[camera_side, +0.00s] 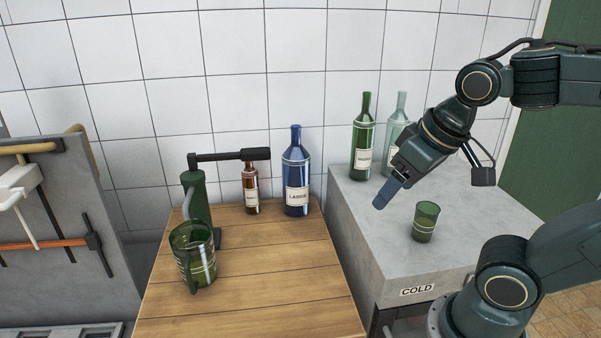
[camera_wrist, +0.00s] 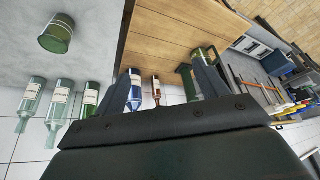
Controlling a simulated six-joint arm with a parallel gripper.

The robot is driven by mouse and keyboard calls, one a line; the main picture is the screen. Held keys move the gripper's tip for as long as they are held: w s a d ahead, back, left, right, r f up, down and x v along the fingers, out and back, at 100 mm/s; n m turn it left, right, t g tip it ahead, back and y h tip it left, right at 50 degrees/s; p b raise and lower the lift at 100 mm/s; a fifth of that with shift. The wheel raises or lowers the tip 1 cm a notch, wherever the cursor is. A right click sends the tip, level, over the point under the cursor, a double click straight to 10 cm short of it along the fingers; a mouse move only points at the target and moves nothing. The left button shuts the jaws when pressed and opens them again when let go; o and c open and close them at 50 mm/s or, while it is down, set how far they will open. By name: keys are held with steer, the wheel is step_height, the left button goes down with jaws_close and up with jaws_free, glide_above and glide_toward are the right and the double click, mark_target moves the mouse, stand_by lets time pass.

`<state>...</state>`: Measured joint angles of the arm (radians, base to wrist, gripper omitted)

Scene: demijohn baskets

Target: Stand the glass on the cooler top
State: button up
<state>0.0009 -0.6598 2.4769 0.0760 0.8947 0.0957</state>
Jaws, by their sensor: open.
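A small green glass (camera_side: 425,222) stands upright on the grey cooler top (camera_side: 370,250), clear of the bottles. In the wrist view the glass (camera_wrist: 56,36) is at the upper left, outside the span of the fingers. My gripper (camera_side: 385,193) is above the cooler's left part, up and to the left of the glass in the side view, with blue fingers pointing down-left. In the wrist view my gripper (camera_wrist: 165,84) has its two fingers wide apart, with nothing held between them. The glass is apart from the gripper.
The wooden table (camera_side: 260,290) bears a green jug with a handle (camera_side: 193,255), a dark lever device (camera_side: 194,195), a brown bottle (camera_side: 251,190) and a blue bottle (camera_side: 296,175). The table's front is clear.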

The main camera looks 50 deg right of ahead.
steer(key=shift+s+a+r+n+t+y, duration=0.35)
steer(key=shift+s+a+n, duration=0.35)
steer(key=shift+n, duration=0.3)
stand_by(0.7)
